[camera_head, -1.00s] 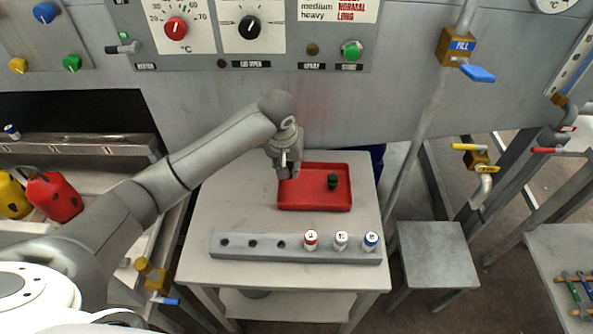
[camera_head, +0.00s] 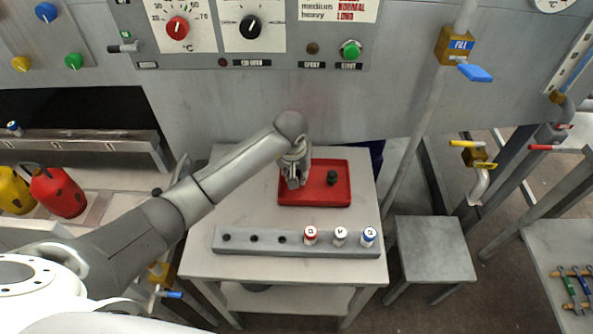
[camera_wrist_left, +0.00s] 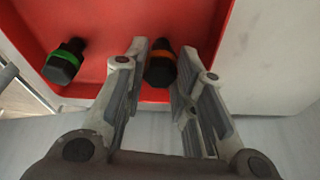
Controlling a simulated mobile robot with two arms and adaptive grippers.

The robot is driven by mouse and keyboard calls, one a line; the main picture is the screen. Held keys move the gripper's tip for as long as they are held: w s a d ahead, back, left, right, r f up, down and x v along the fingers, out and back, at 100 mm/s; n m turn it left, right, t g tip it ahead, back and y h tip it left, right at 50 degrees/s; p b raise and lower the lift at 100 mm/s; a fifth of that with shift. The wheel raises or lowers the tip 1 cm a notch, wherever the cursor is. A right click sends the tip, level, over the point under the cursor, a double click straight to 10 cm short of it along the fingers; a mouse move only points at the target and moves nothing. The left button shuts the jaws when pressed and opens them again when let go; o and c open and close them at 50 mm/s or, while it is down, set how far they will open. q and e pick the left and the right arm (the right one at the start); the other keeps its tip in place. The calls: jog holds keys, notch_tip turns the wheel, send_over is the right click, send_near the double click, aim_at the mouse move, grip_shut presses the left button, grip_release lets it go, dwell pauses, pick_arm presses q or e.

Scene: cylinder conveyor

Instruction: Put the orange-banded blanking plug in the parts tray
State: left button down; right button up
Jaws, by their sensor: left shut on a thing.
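The orange-banded blanking plug (camera_wrist_left: 161,66) is black with an orange band and sits between the fingers of my left gripper (camera_wrist_left: 160,72) in the left wrist view. In the head view my left gripper (camera_head: 294,182) is over the left part of the red parts tray (camera_head: 340,201), and it hides the plug there. The tray also fills the top of the left wrist view (camera_wrist_left: 110,20). I cannot tell whether the plug touches the tray floor. My right gripper is not in view.
In front of the tray, a grey rack (camera_head: 262,250) holds red-, white- and blue-marked cylinders (camera_head: 340,236) and has empty holes at left.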

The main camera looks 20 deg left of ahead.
pick_arm(q)
jog(key=c, duration=1.2)
grip_release()
jog(key=shift+o, duration=0.2)
jog(key=shift+r+p, duration=0.2)
jog(key=shift+p, duration=0.2)
jog(key=shift+r, duration=0.35)
jog(key=b+v, duration=0.2)
jog(key=v, duration=0.9)
jog(key=shift+s, duration=0.2)
